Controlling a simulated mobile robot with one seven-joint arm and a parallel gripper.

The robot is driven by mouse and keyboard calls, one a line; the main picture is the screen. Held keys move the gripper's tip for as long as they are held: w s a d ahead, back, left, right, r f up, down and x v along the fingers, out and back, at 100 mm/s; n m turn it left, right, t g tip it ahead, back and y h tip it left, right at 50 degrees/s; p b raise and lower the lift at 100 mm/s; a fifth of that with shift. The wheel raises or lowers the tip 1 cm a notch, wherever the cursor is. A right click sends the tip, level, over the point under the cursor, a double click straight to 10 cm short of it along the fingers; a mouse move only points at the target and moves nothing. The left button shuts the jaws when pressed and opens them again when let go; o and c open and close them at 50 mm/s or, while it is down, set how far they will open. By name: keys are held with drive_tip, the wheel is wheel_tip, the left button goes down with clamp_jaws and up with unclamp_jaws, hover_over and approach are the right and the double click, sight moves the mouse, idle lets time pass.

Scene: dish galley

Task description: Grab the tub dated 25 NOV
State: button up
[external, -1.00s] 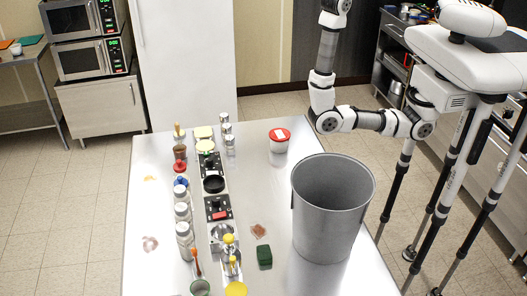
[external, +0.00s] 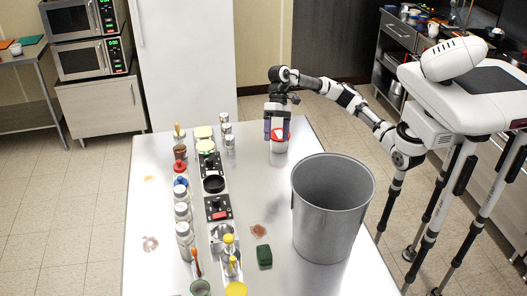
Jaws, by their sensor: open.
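A white tub with a red lid (external: 279,147) stands at the far right part of the metal table. A pale label showed on its lid before; no date can be read. My gripper (external: 278,136) points down right at this tub, its open fingers seeming to lie on either side of the lid. The gripper hides part of the lid, and I cannot tell whether the fingers touch it. Tubs with pale yellow-green lids (external: 205,146) stand at the far end of the row to the left; no dates are legible on them.
A large grey metal bin (external: 332,205) stands near the table's right edge, in front of the tub. A row of shakers (external: 184,222), black inserts (external: 217,208) and small containers runs down the left-centre. A green sponge (external: 264,256) lies beside the bin. The table (external: 256,190) between is mostly clear.

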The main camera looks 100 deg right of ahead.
drive_tip(key=s+d+r+n+g+h, duration=0.1)
drive_tip(key=s+d+h, duration=0.2)
drive_tip(key=d, duration=0.5)
drive_tip(key=s+d+g+h, duration=0.1)
drive_tip(key=s+d+h, duration=0.25)
drive_tip(key=d, duration=0.35)
hover_over(280, 134)
drive_tip(key=shift+n, duration=0.3)
drive_tip(key=f, duration=0.7)
drive_tip(key=shift+s+d, duration=0.1)
drive_tip(key=shift+s, duration=0.15)
drive_tip(key=shift+w+f+p, duration=0.15)
drive_tip(key=shift+f+p, duration=0.15)
drive_tip(key=shift+f, duration=1.35)
drive_tip(key=shift+w+f+p, duration=0.15)
drive_tip(key=shift+f+p, duration=0.1)
drive_tip(key=shift+f, duration=1.4)
drive_tip(key=c, duration=1.1)
drive_tip(key=shift+r, duration=0.2)
